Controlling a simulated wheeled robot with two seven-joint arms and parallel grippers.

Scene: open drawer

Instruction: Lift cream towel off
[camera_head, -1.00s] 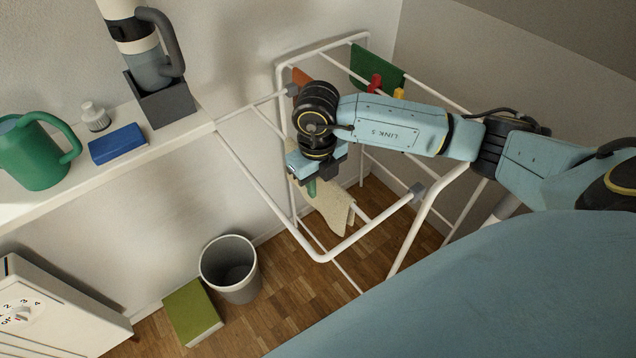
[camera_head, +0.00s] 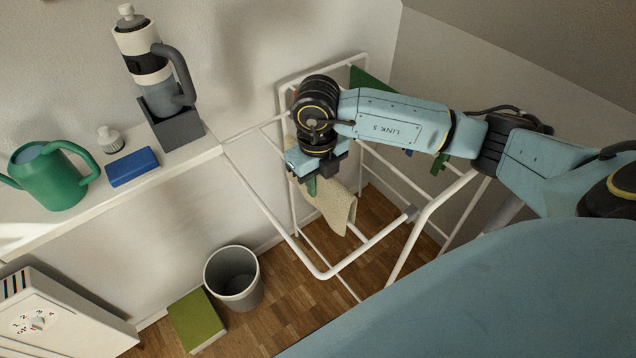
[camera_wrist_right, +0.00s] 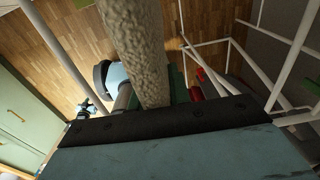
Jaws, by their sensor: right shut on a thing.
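The cream towel (camera_head: 336,206) hangs below my right gripper (camera_head: 311,178) in the head view, above the white drying rack (camera_head: 362,243). The right gripper is shut on the towel's upper part. In the right wrist view the towel (camera_wrist_right: 142,45) is a long textured strip running up from the gripper (camera_wrist_right: 160,92), whose jaw tips are mostly hidden. I cannot tell whether the towel still touches a rail. My left gripper is not in view.
A green cloth (camera_head: 371,79) hangs at the rack's back. A shelf (camera_head: 190,158) at left holds a green watering can (camera_head: 48,180), blue block (camera_head: 133,167) and bottle (camera_head: 150,68). A bin (camera_head: 232,279) and green box (camera_head: 197,321) stand on the floor.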

